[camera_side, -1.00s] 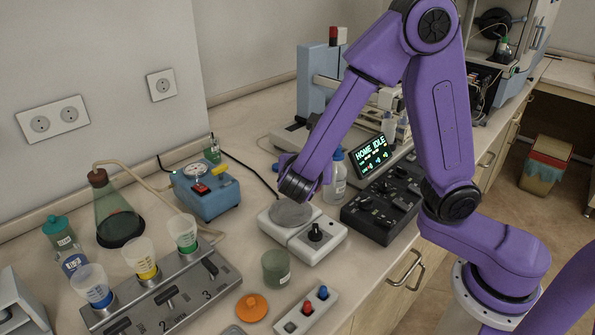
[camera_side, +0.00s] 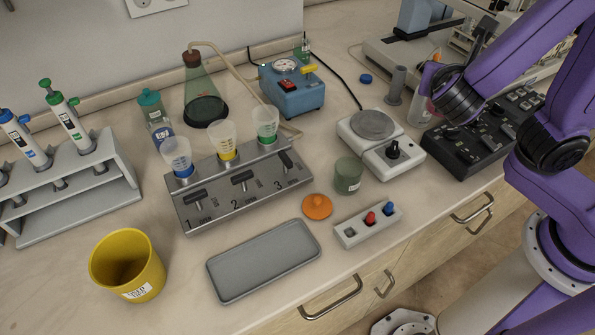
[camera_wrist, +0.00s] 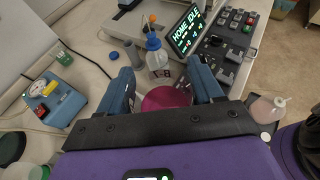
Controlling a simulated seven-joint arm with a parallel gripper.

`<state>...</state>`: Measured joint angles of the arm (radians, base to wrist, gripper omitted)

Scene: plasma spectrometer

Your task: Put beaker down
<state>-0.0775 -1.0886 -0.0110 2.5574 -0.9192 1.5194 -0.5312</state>
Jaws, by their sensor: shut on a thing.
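My gripper (camera_wrist: 163,88) shows in the wrist view with its two blue-grey fingers on either side of a round, magenta-filled vessel, which I take to be the beaker (camera_wrist: 165,98). Its lower part is hidden by my gripper, and I cannot tell whether it touches a surface. In the side view my wrist is at the right, above the black control panel (camera_side: 480,128), with the fingertips hidden. A clear, pinkish vessel (camera_side: 419,111) shows just below it there; I cannot tell whether this is the beaker or a bottle.
A blue-capped bottle (camera_wrist: 157,58) stands just beyond my fingers. The hotplate (camera_side: 373,124) is empty. A rack with several cups (camera_side: 240,183), a flask (camera_side: 204,98), a green jar (camera_side: 348,175) and a yellow bin (camera_side: 127,268) stand leftward. The grey tray (camera_side: 263,261) is bare.

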